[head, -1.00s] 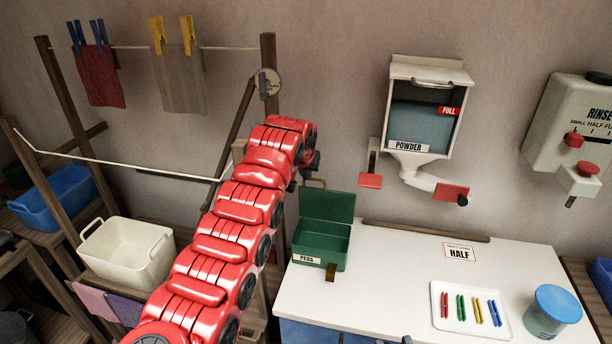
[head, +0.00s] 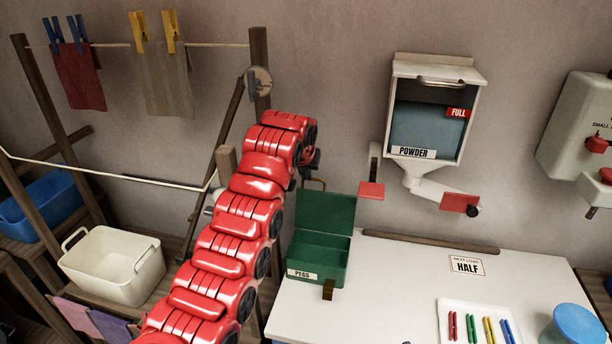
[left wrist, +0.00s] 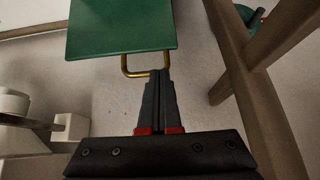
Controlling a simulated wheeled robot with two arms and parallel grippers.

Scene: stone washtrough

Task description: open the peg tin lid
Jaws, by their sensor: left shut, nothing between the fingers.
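The green peg tin (head: 317,272), labelled PEGS, stands at the left end of the white worktop. Its green lid (head: 325,212) is up, standing roughly upright at the back of the tin, and the inside shows. The lid also fills the top of the left wrist view (left wrist: 120,25), with its brass loop handle (left wrist: 129,66) at the edge. My left gripper (left wrist: 160,74) is shut and empty, its fingertips beside or over the right end of the loop; I cannot tell if they touch. In the head view the red arm mostly hides this gripper (head: 314,176). My right gripper is not in view.
The white worktop (head: 400,292) is clear between the tin and a tray (head: 447,308) of coloured pegs. A powder dispenser (head: 436,110) hangs on the wall above. A wooden post (head: 259,75) stands behind my left arm, and a cream basket (head: 112,268) sits at left.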

